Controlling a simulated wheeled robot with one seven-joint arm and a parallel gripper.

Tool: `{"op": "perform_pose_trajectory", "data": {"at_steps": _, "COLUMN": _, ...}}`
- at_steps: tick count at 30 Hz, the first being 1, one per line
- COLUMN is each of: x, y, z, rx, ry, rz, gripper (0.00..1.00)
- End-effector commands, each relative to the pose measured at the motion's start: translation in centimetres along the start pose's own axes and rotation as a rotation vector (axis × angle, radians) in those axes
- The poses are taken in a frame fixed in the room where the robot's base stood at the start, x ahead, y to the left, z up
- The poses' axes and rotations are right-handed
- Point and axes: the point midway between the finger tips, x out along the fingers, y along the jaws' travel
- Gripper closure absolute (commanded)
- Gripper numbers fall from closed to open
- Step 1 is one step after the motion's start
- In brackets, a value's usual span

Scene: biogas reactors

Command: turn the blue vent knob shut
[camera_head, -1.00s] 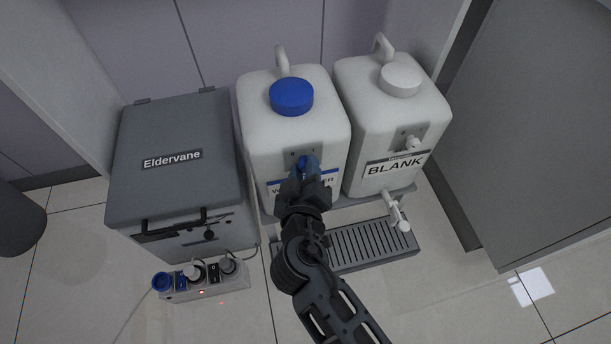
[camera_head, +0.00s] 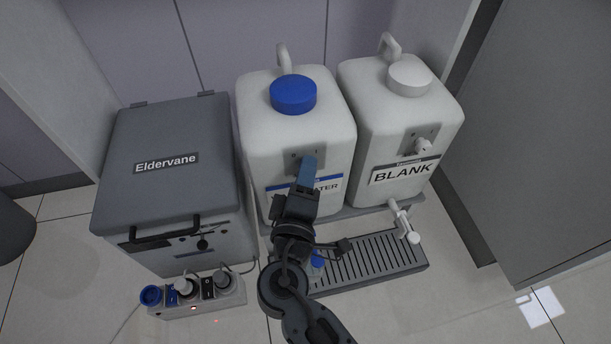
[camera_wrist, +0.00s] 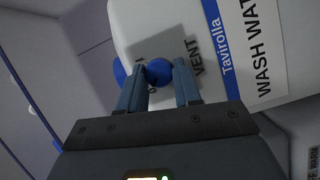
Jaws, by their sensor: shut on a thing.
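The wash water canister (camera_head: 262,140) is white with a blue cap (camera_head: 293,94) and a blue-striped label. My gripper (camera_head: 308,160) reaches its upper front face in the head view, and there the fingers hide the vent knob. In the wrist view, the round blue vent knob (camera_wrist: 159,72) sits between the fingertips of my gripper (camera_wrist: 162,72), which is shut on it. The word VENT is printed beside the knob; another printed word is partly hidden by a finger.
A white canister marked BLANK (camera_head: 402,125) stands close on the right. A grey Eldervane box (camera_head: 165,195) stands on the left, with a socket strip (camera_head: 200,300) before it. A slotted drip tray (camera_head: 375,265) and a blue tap (camera_head: 316,265) lie below my arm.

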Motion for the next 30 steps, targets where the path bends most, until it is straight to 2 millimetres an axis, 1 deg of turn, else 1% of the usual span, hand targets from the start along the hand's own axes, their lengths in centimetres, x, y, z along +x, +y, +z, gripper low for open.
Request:
{"op": "perform_pose_trajectory", "data": {"at_steps": 16, "x": 0.00, "y": -0.07, "z": -0.06, "rx": -0.024, "ry": 0.003, "rz": 0.008, "gripper": 0.97}}
{"op": "perform_pose_trajectory", "data": {"at_steps": 17, "x": 0.00, "y": -0.08, "z": -0.06, "rx": -0.024, "ry": 0.003, "rz": 0.008, "gripper": 0.66}}
{"op": "perform_pose_trajectory", "data": {"at_steps": 24, "x": 0.00, "y": -0.05, "z": -0.03, "rx": -0.023, "ry": 0.002, "rz": 0.009, "gripper": 0.43}}
{"op": "perform_pose_trajectory", "data": {"at_steps": 25, "x": 0.00, "y": -0.05, "z": -0.03, "rx": -0.023, "ry": 0.002, "rz": 0.009, "gripper": 0.41}}
{"op": "perform_pose_trajectory", "data": {"at_steps": 30, "x": 0.00, "y": -0.04, "z": -0.02, "rx": -0.023, "ry": 0.002, "rz": 0.009, "gripper": 0.41}}
